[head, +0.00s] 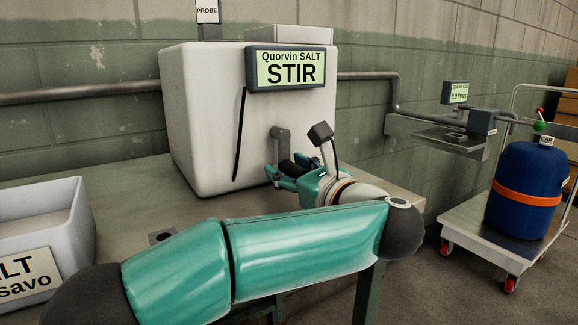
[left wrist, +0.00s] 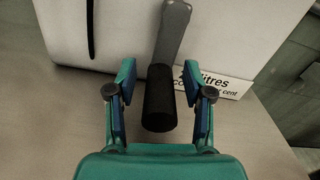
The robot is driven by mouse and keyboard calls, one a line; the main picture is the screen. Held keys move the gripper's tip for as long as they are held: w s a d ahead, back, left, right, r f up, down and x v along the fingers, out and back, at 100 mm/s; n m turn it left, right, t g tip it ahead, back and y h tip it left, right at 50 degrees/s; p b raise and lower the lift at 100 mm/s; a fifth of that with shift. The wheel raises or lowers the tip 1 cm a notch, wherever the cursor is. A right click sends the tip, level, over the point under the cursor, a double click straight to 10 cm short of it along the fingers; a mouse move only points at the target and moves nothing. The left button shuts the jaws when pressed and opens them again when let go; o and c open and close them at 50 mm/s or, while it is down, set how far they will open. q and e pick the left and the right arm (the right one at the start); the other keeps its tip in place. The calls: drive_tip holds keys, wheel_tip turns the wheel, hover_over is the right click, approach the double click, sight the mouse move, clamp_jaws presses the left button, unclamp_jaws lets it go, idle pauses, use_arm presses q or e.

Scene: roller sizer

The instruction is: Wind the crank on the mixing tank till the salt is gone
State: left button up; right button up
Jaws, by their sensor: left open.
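The white mixing tank (head: 205,120) stands on the bench against the wall. Its sign (head: 290,69) reads "Quorvin SALT STIR". The crank (head: 280,140) is a grey arm on the tank's front with a black grip. In the left wrist view the crank's black grip (left wrist: 159,98) hangs at the lower end of the grey arm, between my fingers. My left gripper (head: 282,174) is at the crank; in the left wrist view its fingers (left wrist: 160,95) stand open on both sides of the grip, with gaps. The salt inside the tank is hidden. My right gripper is not in view.
A white bin (head: 45,225) labelled salt stands at the left. A blue drum (head: 525,185) with an orange band sits on a trolley (head: 465,215) at the right. A wall shelf (head: 440,135) with a small display (head: 455,92) is behind it. A pipe runs along the wall.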

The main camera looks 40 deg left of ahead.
use_arm(q)
drive_tip(key=shift+d, duration=0.1)
clamp_jaws()
drive_tip(key=shift+r, duration=0.1)
idle(0.7)
drive_tip(key=shift+s+m, duration=0.2)
drive_tip(key=shift+m, duration=0.3)
